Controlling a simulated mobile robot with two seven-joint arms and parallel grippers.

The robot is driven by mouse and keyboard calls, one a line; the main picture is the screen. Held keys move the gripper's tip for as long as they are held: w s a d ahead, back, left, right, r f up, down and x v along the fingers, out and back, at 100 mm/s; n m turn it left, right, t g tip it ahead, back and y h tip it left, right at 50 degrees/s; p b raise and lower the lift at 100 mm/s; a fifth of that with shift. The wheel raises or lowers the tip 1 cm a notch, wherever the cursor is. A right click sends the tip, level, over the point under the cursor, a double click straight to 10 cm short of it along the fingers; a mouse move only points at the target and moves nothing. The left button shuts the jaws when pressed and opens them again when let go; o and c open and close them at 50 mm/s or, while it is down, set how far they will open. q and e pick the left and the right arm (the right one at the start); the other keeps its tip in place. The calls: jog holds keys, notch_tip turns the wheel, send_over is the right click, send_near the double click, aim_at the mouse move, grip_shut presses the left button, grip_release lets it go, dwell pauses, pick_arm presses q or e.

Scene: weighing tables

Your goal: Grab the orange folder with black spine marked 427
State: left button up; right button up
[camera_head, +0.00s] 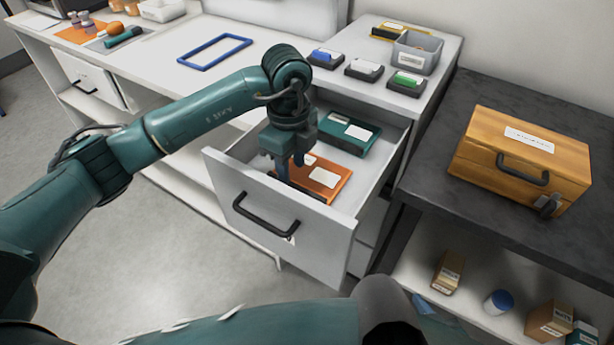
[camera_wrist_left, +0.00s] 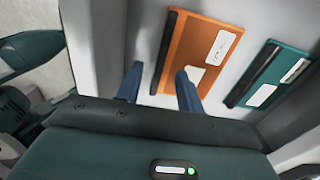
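The orange folder (camera_head: 325,182) with a black spine lies flat in the open drawer (camera_head: 222,165), near the drawer's front. It also shows in the left wrist view (camera_wrist_left: 203,55), with white labels; the number on them is too small to read. My left gripper (camera_head: 290,170) points down into the drawer at the folder's spine side. In the left wrist view its blue fingers (camera_wrist_left: 158,88) are apart, one to the left of the black spine and one over the orange cover. I cannot tell whether they touch it. My right gripper is not in view.
A teal folder (camera_head: 350,134) lies behind the orange one in the drawer. A wooden case (camera_head: 480,165) stands on the dark table at the right. A grey bin (camera_head: 416,55) and several small black trays stand on the white top behind the drawer, with a blue frame (camera_head: 214,51) further left.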

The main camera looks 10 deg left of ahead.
aim_at(294, 184)
pick_arm(q)
notch_tip(294, 184, down, 5)
jog(key=shift+w+r, duration=0.1)
jog(key=shift+w, duration=0.05)
jog(key=shift+c, duration=0.6)
grip_shut()
